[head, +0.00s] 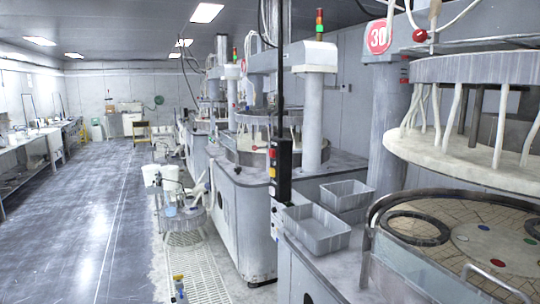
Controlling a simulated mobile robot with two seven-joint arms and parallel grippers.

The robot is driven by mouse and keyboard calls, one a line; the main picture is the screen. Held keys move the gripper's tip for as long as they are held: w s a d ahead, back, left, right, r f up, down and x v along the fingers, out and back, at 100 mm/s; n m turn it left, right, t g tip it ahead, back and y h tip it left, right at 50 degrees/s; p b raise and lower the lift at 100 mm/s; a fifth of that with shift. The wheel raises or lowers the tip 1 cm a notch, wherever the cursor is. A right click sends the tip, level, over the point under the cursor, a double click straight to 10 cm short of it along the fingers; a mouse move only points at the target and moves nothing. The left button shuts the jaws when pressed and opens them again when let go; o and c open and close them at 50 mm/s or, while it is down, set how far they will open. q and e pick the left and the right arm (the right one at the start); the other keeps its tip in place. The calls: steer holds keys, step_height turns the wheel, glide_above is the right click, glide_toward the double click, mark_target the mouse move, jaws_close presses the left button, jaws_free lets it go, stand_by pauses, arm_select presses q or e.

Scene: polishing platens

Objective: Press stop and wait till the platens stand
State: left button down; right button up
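The nearest polishing machine stands at the right, with a tiled lower platen (470,211) carrying dark rings and coloured dots. Its pale upper platen (455,163) hangs raised above it, apart from the lower one. One frame does not show whether either turns. A red knob (420,36) sits high on the near machine, by a red sign marked 30. I cannot tell which control is stop. Neither of my grippers is in view.
Two grey bins (316,243) sit on the ledge between the machines. More machines with a signal light (319,22) stand behind. A small stand with white containers (182,219) and a yellow-topped item (178,288) are beside the floor grating. The left aisle (85,225) is clear.

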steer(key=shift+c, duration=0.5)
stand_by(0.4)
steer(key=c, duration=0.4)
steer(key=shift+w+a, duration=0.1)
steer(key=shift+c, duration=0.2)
